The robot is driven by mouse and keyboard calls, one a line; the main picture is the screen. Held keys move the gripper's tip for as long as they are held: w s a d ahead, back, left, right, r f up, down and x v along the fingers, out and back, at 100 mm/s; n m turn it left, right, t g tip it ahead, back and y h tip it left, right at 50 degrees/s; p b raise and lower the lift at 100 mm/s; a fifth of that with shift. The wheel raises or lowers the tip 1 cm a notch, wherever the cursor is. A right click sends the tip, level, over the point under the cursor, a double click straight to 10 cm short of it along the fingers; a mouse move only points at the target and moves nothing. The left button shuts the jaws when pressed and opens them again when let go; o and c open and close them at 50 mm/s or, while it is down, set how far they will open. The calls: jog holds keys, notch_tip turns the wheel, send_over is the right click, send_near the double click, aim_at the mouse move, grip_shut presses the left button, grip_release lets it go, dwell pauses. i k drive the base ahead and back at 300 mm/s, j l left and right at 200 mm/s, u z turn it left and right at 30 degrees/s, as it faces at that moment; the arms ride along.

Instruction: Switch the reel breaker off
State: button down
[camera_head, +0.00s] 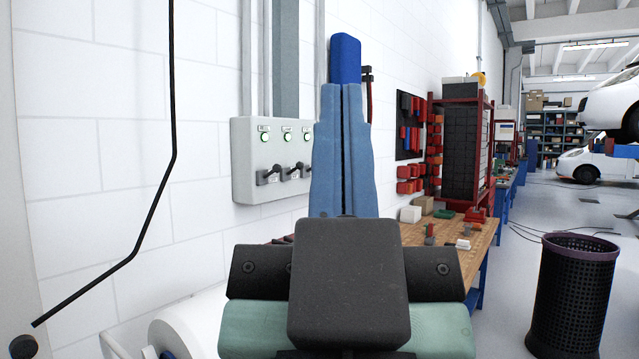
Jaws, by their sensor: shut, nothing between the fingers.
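A pale grey switch box (245,165) is on the white wall at left centre. It shows a row of small green lamps with labels above black levers. The left lever (268,176) and the middle lever (291,171) are in view; a third at the right is partly hidden by my gripper. The labels are too small to read surely, so I cannot tell which is the reel breaker. My gripper (345,60) has blue fingers, pressed together and empty. It points forward and up, in front of the box's right edge, with its tips above the box. I see no clear contact with a lever.
A wooden workbench (480,252) with small parts and a red rack (488,150) stand to the right. A black mesh bin (572,300) is at the lower right. A black cable (174,90) hangs at the left.

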aim_at(277, 169)
jog(key=i, duration=2.65)
jog(key=z, duration=0.35)
